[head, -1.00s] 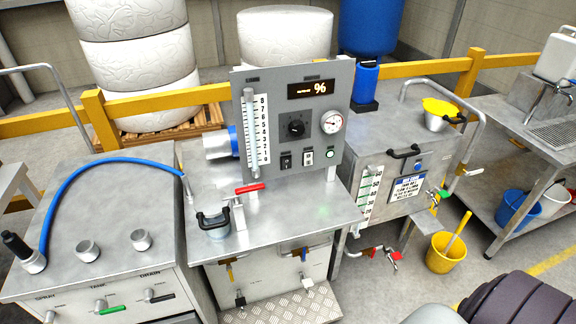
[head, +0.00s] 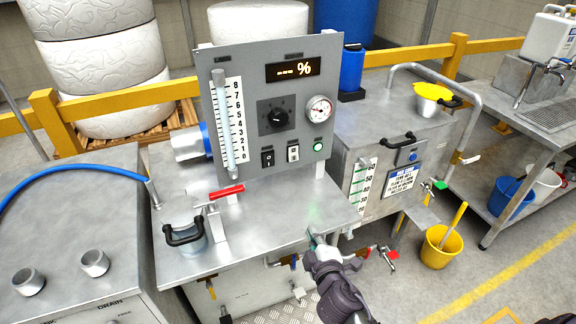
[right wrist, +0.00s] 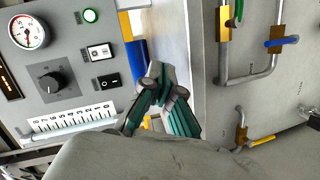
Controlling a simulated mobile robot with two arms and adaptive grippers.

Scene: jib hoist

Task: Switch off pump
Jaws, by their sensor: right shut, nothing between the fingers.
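A grey control panel (head: 215,60) stands upright on a steel bench. On its lower part are a black rocker switch (head: 267,158), a white switch (head: 293,153) and a green lit lamp (head: 318,147). Their labels are too small to read, so I cannot tell which belongs to the pump. The right wrist view also shows the black rocker (right wrist: 109,81), the white switch (right wrist: 99,52) and the green lamp (right wrist: 89,16). My right gripper (head: 312,238) is shut and empty, below the panel at the bench's front edge, apart from the switches. My left gripper is out of view.
A black dial (head: 278,117), a gauge (head: 320,109) and a sight tube (head: 223,120) are on the panel. A red-handled valve (head: 226,192) and a black-handled lid (head: 185,236) stand on the bench to the left. A steel tank (head: 350,135) stands right of the panel.

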